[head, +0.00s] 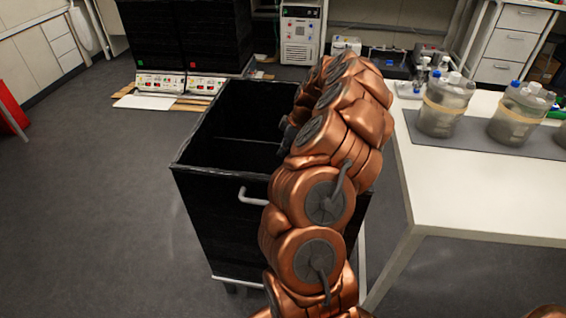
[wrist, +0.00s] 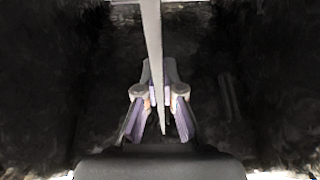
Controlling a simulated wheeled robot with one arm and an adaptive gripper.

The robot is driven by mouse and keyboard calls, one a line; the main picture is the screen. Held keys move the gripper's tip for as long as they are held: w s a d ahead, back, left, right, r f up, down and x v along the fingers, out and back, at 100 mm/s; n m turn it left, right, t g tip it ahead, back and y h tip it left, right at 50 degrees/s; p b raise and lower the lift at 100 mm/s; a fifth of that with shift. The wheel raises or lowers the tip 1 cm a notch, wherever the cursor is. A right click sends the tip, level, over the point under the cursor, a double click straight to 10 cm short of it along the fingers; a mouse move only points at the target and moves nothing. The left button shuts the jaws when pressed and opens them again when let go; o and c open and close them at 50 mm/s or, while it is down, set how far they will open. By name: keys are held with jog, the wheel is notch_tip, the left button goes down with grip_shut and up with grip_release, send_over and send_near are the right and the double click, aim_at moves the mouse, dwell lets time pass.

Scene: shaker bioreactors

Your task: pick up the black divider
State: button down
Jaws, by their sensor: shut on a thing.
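The black divider (head: 238,152) stands upright across the inside of a black wheeled bin (head: 225,218) in the head view. In the wrist view I see the divider (wrist: 153,45) almost edge-on, as a thin grey strip running from the top down between my fingers. My gripper (wrist: 160,103) is shut on its upper edge, with one finger on each side. In the head view my arm hides most of my gripper and the right part of the bin. The divider's lower part is too dark to make out.
Bin walls surround the divider; a metal handle (head: 252,196) is on the bin's near side. A white table (head: 470,185) with liquid-filled vessels (head: 446,108) stands close on the right. Black shaker units (head: 190,35) stand behind. The floor at left is clear.

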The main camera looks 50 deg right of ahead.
jog(key=shift+r, duration=0.1)
notch_tip(320, 180, up, 29)
dwell(1.0)
